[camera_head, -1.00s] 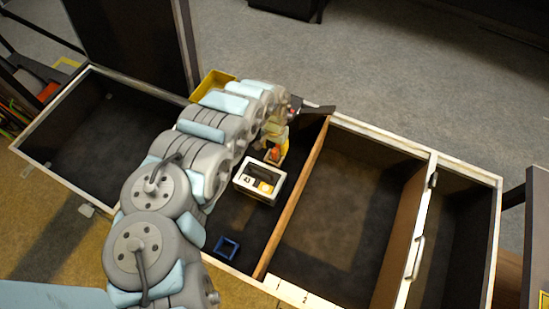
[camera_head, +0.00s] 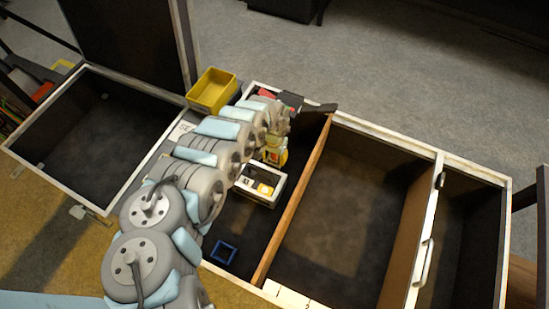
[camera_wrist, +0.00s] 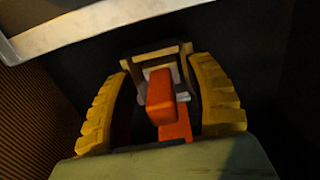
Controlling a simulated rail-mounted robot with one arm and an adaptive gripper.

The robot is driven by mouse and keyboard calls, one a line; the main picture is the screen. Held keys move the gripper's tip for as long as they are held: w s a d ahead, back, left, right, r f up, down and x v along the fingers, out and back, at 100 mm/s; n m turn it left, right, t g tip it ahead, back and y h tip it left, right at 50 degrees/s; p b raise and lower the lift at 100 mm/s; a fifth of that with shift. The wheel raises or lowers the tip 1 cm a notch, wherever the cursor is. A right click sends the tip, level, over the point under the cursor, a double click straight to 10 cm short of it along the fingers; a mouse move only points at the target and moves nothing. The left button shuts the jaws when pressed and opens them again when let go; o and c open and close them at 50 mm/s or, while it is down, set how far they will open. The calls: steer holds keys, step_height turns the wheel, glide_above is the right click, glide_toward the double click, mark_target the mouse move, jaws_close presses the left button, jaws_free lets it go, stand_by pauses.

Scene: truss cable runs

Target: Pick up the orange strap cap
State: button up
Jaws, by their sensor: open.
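The orange strap cap (camera_wrist: 162,95) stands upright in the middle of the wrist view, with a pale grey part and a dark frame with a tan top edge behind it. My gripper (camera_wrist: 163,72) has its two yellow ribbed fingers on either side of the cap, apart, with dark gaps between them and it. In the head view my gripper (camera_head: 275,157) points down into the dark middle compartment, just behind the white case (camera_head: 247,197).
A wooden divider (camera_head: 296,200) runs close to the right of my gripper. A small blue square frame (camera_head: 224,251) lies toward the front. A yellow bin (camera_head: 212,91) and a red-and-dark item (camera_head: 290,99) are behind. The large right compartment (camera_head: 345,215) looks empty.

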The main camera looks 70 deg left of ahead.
jaws_close()
steer(key=shift+r, duration=0.1)
